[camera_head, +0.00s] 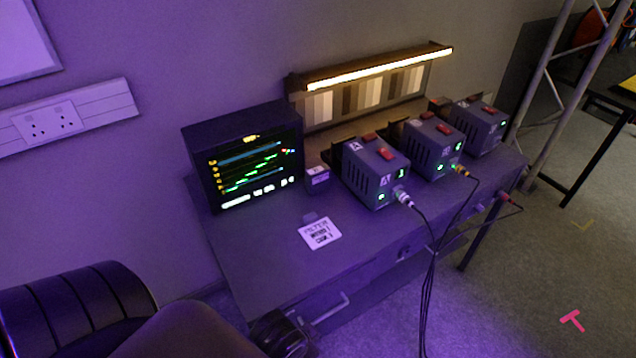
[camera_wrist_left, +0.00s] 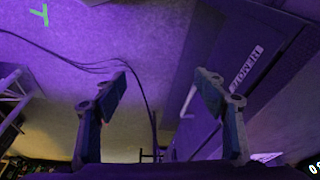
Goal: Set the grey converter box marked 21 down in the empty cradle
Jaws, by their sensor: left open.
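Three grey boxes with red switches stand in a row on the desk: a near one (camera_head: 376,172), a middle one (camera_head: 433,147) and a far one (camera_head: 480,126). I cannot read a 21 on any of them. A small dark block (camera_head: 318,178) with a pale label sits between the monitor and the near box. I cannot make out an empty cradle. My left gripper (camera_wrist_left: 161,80) is open and empty in the left wrist view, its two fingers wide apart. In the head view its dark end (camera_head: 280,334) shows low by the desk's front edge. My right gripper is not in view.
A monitor (camera_head: 246,160) stands at the desk's left. A white card (camera_head: 320,233) lies on the desk (camera_head: 265,262), whose front left is otherwise clear. Black cables (camera_head: 428,275) hang from the boxes over the front edge. A drawer handle (camera_head: 332,309) juts out. A truss (camera_head: 549,90) stands at right.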

